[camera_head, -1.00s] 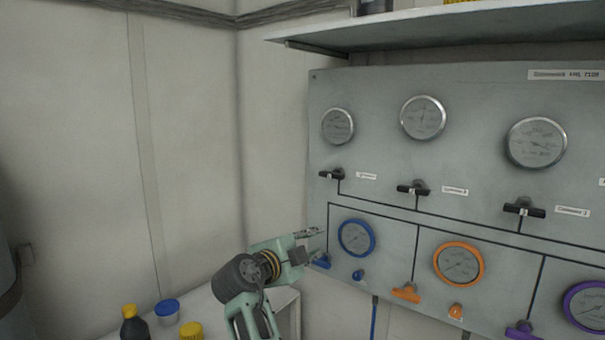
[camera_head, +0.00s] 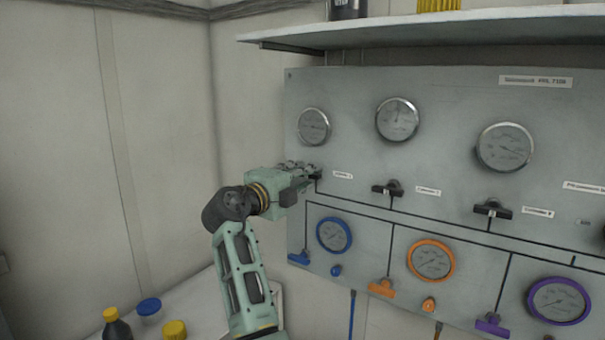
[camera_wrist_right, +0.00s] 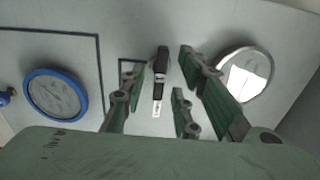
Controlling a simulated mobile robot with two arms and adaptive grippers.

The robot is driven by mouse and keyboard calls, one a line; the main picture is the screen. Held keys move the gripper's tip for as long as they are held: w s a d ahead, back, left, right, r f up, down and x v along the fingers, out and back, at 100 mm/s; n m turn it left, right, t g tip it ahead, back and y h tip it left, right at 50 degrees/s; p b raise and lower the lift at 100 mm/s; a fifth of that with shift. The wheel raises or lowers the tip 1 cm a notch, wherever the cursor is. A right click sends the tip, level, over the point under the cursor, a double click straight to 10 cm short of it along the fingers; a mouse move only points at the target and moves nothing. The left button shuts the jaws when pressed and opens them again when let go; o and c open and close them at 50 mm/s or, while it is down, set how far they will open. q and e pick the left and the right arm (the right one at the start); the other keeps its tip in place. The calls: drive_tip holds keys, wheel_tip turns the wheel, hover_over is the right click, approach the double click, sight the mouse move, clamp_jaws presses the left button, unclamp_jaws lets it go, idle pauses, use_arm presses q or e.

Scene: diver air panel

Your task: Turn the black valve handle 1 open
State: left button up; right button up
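The black valve handle 1 (camera_head: 316,175) is the leftmost black handle on the grey panel, below the leftmost upper gauge. My right gripper (camera_head: 303,171) is at this handle and partly hides it in the head view. Whether the fingertips reach past the handle is hard to tell. My left gripper is not in view.
The grey panel (camera_head: 440,155) also carries other black handles, such as handle 2 (camera_head: 387,189). Below are a blue gauge (camera_head: 334,235), an orange gauge (camera_head: 431,260) and a purple gauge (camera_head: 559,301). A shelf (camera_head: 420,30) juts out above. Bottles stand on a table at lower left.

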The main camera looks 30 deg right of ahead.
drive_tip(key=shift+c, duration=0.4)
clamp_jaws()
drive_tip(key=shift+f, duration=0.1)
drive_tip(key=n+b, duration=0.6)
drive_tip(key=n, duration=0.4)
drive_tip(key=shift+n, duration=0.4)
drive_tip(key=n, duration=0.5)
drive_tip(key=shift+n, duration=0.3)
